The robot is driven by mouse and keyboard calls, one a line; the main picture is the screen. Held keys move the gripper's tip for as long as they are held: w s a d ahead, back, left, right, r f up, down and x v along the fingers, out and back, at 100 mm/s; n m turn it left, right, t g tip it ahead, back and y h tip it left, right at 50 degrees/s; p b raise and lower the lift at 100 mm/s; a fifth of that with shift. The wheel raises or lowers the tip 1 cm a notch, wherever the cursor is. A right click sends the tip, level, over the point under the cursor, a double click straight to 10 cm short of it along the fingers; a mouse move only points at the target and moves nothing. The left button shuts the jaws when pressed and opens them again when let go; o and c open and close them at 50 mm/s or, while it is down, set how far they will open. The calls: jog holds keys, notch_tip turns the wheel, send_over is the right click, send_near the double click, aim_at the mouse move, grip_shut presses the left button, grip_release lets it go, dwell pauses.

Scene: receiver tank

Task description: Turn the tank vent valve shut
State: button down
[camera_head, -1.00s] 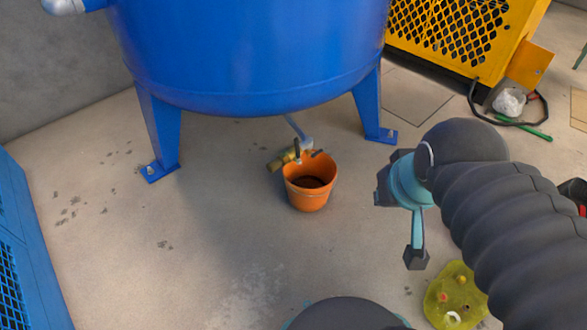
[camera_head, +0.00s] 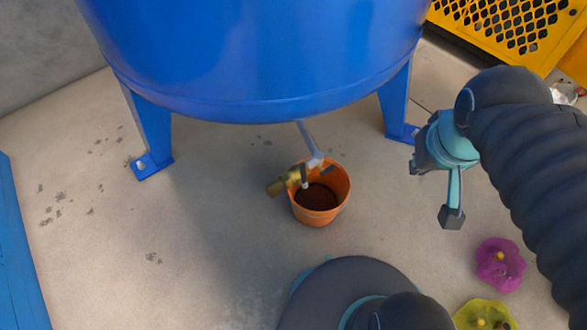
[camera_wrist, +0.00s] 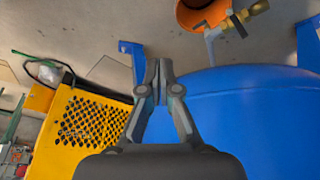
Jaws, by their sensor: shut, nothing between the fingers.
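The blue tank (camera_head: 260,60) stands on legs and fills the top of the head view. A brass valve (camera_head: 284,183) hangs under it on a grey pipe (camera_head: 309,140), close to the rim of an orange bucket (camera_head: 318,217). A small handle (camera_head: 304,177) shows on the valve, but its exact setting is hard to tell. In the wrist view the brass valve (camera_wrist: 258,8) is at the top edge, beside the bucket (camera_wrist: 192,17). My gripper (camera_wrist: 161,75) is shut and empty, apart from the valve. My arm is right of the bucket in the head view.
A yellow mesh-sided machine (camera_head: 505,28) stands at the back right. A magenta splayed object (camera_head: 499,263) and a yellow one (camera_head: 484,315) lie on the floor at lower right. A tank leg (camera_head: 398,105) stands between bucket and machine. Floor left of the bucket is clear.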

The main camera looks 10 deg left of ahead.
jog(key=w+a+f+n+g+h, duration=0.3)
jog(key=a+f+n+g+h, duration=0.2)
jog(key=a+f+n, duration=0.25)
jog(key=n+t+h+b, duration=0.2)
jog(key=n+t+h, duration=0.6)
jog(key=n+t, duration=0.9)
send_near(301, 175)
jog(key=w+d, duration=0.1)
jog(key=w+d+r+n+g, duration=0.1)
jog(key=w, duration=0.1)
jog(key=w+d+r+n, duration=0.1)
jog(key=w+d, duration=0.1)
jog(key=shift+w+d+r+g, duration=0.1)
jog(key=shift+w+r+g, duration=0.1)
jog(key=shift+g, duration=0.1)
